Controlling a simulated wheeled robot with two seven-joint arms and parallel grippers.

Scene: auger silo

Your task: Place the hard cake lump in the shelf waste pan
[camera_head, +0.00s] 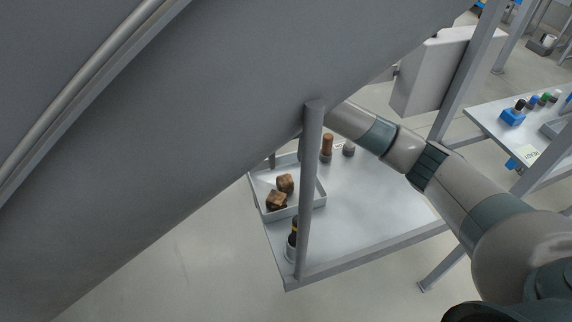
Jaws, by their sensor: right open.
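Two brown, rough lumps lie in a grey shallow pan (318,197) on the shelf: an upper lump (285,183) and a lower, darker lump (277,200). I cannot tell which of them is the hard cake lump. My right arm reaches in from the right, over the shelf, and passes behind the grey post. Its right gripper (272,160) is mostly hidden by the sloping silo wall and the post; a small dark finger part shows above the pan's far end, apart from the lumps. It is open. My left gripper is not in view.
The big grey silo wall (190,110) fills the upper left. A post (312,180) rises at the shelf (385,205). A brown cylinder (327,147), a grey cylinder (349,151) and a dark bottle (292,232) stand there. The shelf's right part is clear. Another table (488,115) stands right.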

